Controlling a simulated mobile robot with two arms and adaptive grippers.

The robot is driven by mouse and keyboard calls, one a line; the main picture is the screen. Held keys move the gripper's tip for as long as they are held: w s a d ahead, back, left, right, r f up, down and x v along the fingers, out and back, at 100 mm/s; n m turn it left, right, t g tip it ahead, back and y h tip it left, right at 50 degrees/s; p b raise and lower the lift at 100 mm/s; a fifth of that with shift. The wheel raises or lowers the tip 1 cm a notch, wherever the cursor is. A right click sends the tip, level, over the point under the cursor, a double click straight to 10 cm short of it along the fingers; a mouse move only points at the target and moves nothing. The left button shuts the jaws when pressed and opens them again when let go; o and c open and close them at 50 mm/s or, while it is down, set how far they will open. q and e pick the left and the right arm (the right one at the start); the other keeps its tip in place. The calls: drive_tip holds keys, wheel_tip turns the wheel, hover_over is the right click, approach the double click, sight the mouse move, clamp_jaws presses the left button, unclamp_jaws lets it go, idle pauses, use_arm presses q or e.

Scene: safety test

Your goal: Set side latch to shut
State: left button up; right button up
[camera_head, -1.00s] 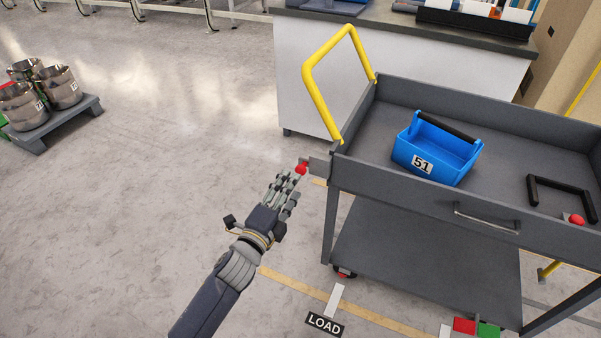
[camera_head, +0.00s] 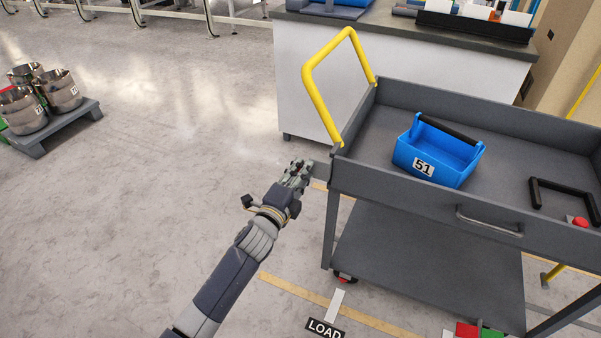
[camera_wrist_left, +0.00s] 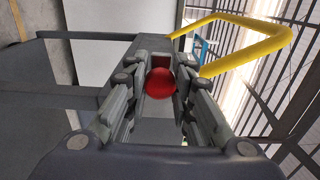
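The side latch is a grey bracket (camera_head: 321,171) on the near left corner of the grey cart. Its red ball knob (camera_wrist_left: 160,83) shows in the left wrist view, with a red part behind it. My left gripper (camera_head: 297,171) is at this knob, with one finger on each side. The fingers look closed in on the knob, though the contact is partly hidden. In the head view the fingers mostly cover the knob. My right gripper is not in view.
The cart (camera_head: 400,190) carries a blue box (camera_head: 435,155) marked 51, a black handle frame (camera_head: 562,186) and another red knob (camera_head: 580,222). A yellow push handle (camera_head: 318,88) rises above the latch. Open floor (camera_head: 170,180) lies to the left.

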sight(323, 172)
use_arm(q)
clamp_jaws()
drive_tip(key=shift+s+d, duration=0.15)
drive_tip(key=shift+d, duration=0.2)
drive_tip(key=d, duration=0.1)
drive_tip(key=s+d, duration=0.1)
drive_tip(key=d, duration=0.1)
drive_tip(key=shift+s+d, duration=0.25)
drive_tip(key=shift+d, duration=0.15)
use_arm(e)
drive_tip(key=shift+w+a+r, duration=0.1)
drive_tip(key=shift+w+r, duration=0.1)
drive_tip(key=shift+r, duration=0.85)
use_arm(q)
drive_tip(key=shift+s, duration=0.1)
drive_tip(key=o, duration=0.9)
unclamp_jaws()
drive_tip(key=shift+d, duration=0.15)
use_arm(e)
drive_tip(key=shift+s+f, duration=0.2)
